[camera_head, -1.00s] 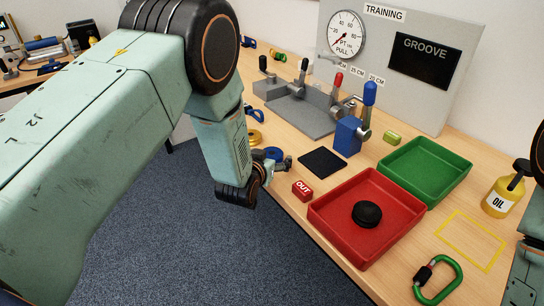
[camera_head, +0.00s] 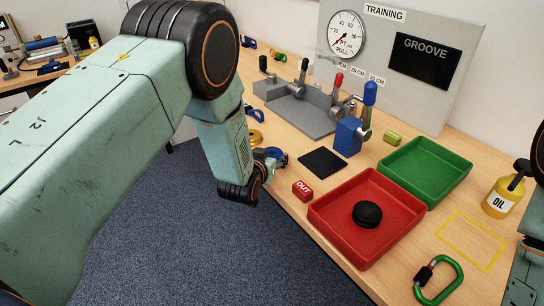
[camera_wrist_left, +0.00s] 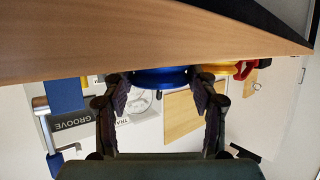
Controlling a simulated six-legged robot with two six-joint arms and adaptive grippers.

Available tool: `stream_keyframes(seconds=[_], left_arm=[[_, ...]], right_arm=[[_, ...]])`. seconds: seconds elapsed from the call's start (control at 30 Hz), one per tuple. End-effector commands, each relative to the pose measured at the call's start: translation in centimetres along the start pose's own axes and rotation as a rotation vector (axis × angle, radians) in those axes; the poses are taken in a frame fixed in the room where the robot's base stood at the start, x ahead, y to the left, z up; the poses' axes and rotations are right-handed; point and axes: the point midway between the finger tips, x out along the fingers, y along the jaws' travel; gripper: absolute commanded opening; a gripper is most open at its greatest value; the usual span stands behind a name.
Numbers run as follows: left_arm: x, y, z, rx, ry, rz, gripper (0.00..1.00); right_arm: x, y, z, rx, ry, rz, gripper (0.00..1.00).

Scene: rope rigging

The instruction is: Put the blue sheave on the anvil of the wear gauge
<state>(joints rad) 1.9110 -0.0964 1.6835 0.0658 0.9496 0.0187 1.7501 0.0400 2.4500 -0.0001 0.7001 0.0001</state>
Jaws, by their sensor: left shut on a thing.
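The blue sheave (camera_head: 273,152) is at the table's near left edge in the head view, partly hidden by my left gripper (camera_head: 277,161). In the left wrist view the sheave (camera_wrist_left: 160,78) sits between the two fingers of the left gripper (camera_wrist_left: 160,92), which is shut on it. A blue block with a blue-knobbed lever and a metal spindle (camera_head: 348,134) stands behind the black pad (camera_head: 322,162); it looks like the wear gauge. Its anvil is too small to make out. My right gripper is out of view.
A yellow ring (camera_head: 255,137) lies behind the sheave. A grey fixture (camera_head: 305,115) stands at the back. A green carabiner (camera_head: 457,270) lies in front.

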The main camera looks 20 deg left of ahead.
Motion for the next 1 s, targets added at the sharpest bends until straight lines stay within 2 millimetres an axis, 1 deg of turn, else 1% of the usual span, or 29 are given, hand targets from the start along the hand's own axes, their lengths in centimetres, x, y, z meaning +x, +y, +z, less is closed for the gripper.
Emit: stream_keyframes(seconds=[0.03,0.1,0.13,0.17,0.37,0.47,0.7,0.8,0.9,1.0], left_arm=[[0.0,0.0,0.0,0.000,0.001,0.000,0.31],[0.0,0.0,-0.1,0.000,0.001,0.000,0.25],[0.0,0.0,-0.1,0.000,0.002,0.000,0.24],[0.0,0.0,-0.1,0.000,0.002,0.000,0.20],[-0.1,0.0,-0.4,0.000,0.003,0.000,0.19],[-0.4,0.0,-1.4,0.001,0.005,0.000,0.19],[-2.3,0.0,-5.8,0.001,0.006,0.001,0.19],[-3.0,0.0,-7.3,0.000,0.005,0.000,0.19],[-3.4,0.0,-8.5,0.000,0.004,0.000,0.19],[-3.7,0.0,-8.9,0.002,0.001,0.006,0.19]], right_arm=[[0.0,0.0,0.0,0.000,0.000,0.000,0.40],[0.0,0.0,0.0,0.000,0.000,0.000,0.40],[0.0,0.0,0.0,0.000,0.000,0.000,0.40],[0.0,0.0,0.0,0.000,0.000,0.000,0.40],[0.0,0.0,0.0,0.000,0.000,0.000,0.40],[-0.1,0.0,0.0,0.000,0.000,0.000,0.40],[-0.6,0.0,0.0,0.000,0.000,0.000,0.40],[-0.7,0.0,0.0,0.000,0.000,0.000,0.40],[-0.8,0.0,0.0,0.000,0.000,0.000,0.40],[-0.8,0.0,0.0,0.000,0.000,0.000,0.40]])
